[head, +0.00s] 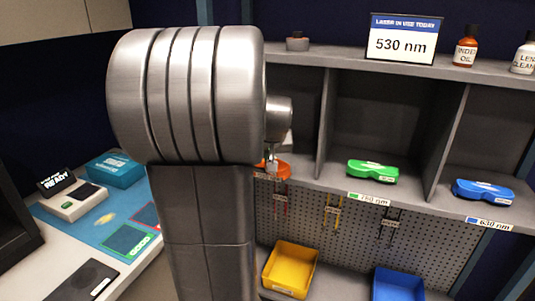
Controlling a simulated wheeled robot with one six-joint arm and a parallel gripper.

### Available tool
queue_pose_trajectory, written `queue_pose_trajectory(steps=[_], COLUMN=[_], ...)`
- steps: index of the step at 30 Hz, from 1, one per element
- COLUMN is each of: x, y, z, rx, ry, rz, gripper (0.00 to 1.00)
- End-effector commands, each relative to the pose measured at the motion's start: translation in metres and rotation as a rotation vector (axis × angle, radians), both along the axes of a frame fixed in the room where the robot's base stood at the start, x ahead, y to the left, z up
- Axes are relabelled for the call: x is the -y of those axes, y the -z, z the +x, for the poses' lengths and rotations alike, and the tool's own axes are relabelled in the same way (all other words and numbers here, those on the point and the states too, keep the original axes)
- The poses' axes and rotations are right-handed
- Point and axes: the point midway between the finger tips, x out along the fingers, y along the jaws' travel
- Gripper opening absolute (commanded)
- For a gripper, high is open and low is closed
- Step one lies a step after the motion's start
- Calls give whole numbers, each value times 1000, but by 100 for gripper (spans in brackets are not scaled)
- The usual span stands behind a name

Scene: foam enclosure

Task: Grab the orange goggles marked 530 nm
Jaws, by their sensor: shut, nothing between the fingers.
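The orange goggles (283,170) lie in the left shelf compartment, partly hidden behind my large metal arm. The label below them is mostly covered and I cannot read it. My gripper (271,163) shows only as a small piece below the wrist, just over the goggles; the arm hides the rest. It is shut and holds nothing. I cannot tell whether it touches the goggles. Green goggles (372,172) lie in the middle compartment, and blue goggles (483,191) in the right one, above a 630 nm label (489,224).
A sign (402,39) reading 530 nm stands on the top shelf beside bottles (466,46). Upright dividers (448,140) separate the compartments. Below are a pegboard with hanging tools, a yellow bin (290,269) and a blue bin (399,284). A bench (75,240) with devices is at left.

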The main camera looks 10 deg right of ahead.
Motion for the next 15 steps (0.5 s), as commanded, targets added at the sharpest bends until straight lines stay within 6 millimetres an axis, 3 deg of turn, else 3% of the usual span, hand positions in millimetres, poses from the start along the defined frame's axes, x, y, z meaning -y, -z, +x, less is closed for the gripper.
queue_pose_trajectory(steps=[1, 8, 15], x=[-1, -1, -1], y=[10, 11, -6], z=[-5, -5, -4], rx=[-22, -24, -21], ry=[1, 1, 1], rz=[7, 8, 7], gripper=[0, 0, 0])
